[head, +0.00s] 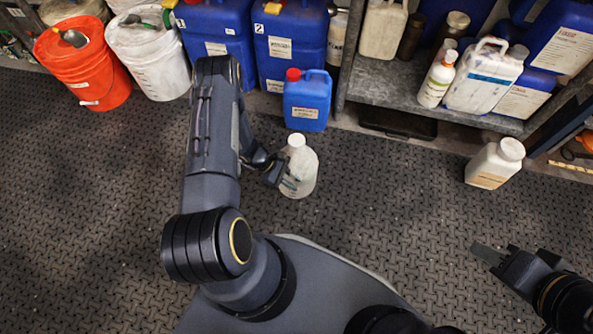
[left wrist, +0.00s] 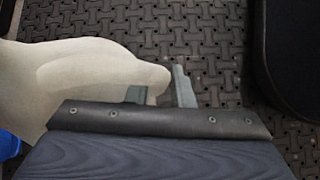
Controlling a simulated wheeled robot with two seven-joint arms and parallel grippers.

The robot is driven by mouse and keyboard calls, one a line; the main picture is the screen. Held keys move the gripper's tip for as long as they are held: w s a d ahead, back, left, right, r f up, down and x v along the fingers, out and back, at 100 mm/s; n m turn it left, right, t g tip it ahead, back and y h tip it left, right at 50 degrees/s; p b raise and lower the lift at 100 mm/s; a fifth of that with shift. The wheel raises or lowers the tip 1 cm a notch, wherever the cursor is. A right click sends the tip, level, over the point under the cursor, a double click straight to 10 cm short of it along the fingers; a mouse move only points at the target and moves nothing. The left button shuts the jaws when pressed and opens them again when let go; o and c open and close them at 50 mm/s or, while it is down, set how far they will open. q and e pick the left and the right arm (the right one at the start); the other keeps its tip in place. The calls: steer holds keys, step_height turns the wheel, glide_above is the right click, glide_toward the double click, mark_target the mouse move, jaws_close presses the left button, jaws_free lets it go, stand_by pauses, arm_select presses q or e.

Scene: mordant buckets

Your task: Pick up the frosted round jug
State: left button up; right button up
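The frosted round jug (head: 303,160), whitish with a pale cap, stands on the floor in the middle of the head view. My left gripper (head: 272,174) is at its left side, low on the body, and partly hidden by the wrist. In the left wrist view the pale jug (left wrist: 75,75) fills the left side. The two grey fingertips of my left gripper (left wrist: 160,92) are apart, with a narrow part of the jug between them. Whether they press on it is unclear. My right gripper (head: 488,254) is empty at the lower right, far from the jug; its finger gap does not show.
A small blue canister with a red cap (head: 307,104) stands just behind the jug. Larger blue canisters (head: 290,45), an orange bucket (head: 85,65) and a white bucket (head: 150,55) line the back. A white bottle (head: 494,165) stands right, near a loaded shelf (head: 380,85). Patterned floor between is clear.

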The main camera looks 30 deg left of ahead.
arm_select(q)
jaws_close()
stand_by(1.4)
